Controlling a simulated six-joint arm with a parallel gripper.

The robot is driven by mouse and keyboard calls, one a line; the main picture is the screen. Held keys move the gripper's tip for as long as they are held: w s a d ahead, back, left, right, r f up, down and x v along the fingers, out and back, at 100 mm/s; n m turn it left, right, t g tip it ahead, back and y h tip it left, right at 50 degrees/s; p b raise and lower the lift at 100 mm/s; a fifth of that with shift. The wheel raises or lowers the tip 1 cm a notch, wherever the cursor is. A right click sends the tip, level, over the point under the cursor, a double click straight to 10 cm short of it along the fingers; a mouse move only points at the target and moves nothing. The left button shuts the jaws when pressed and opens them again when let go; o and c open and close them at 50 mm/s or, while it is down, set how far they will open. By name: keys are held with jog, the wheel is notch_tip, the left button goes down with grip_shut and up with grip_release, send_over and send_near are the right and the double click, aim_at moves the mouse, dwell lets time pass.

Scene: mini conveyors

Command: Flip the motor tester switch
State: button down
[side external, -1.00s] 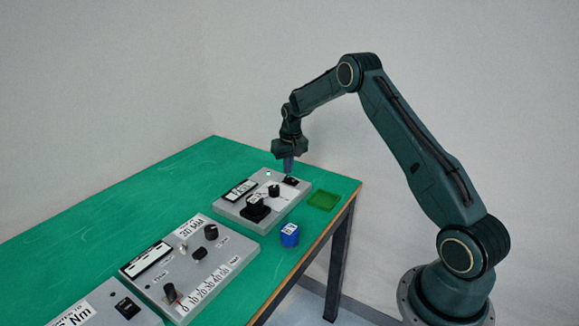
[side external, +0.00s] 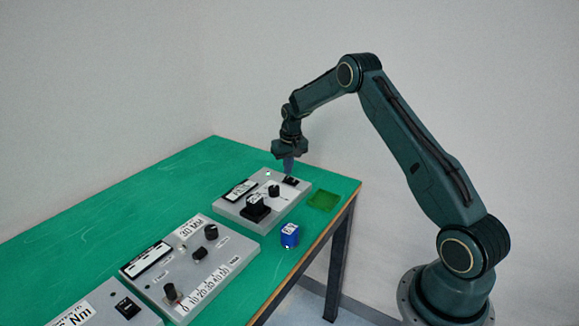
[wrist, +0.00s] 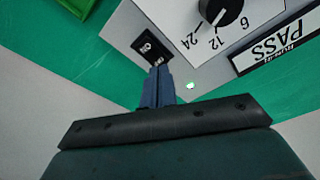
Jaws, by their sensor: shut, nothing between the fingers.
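The motor tester is a grey box (side external: 228,210) near the table's right corner. Its black rocker switch (side external: 291,181) is at the back right of its top. In the wrist view the switch (wrist: 150,48) shows white marks; which way it is tipped I cannot tell. My gripper (side external: 288,170) points down over the switch, shut and empty. In the wrist view its blue fingertips (wrist: 160,69) are at the switch's near edge; whether they touch it is unclear. The display (wrist: 285,45) reads PASS, and a green light (wrist: 190,86) is lit.
The tester also carries a black dial (wrist: 222,12) and a black holder (side external: 255,212). Two other grey panels (side external: 215,258) stand at the front left. The table's back left is clear.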

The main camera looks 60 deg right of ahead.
aim_at(288, 177)
jog(key=shift+f, duration=0.8)
dwell(0.8)
jog(key=shift+r, duration=3.5)
jog(key=shift+r, duration=0.1)
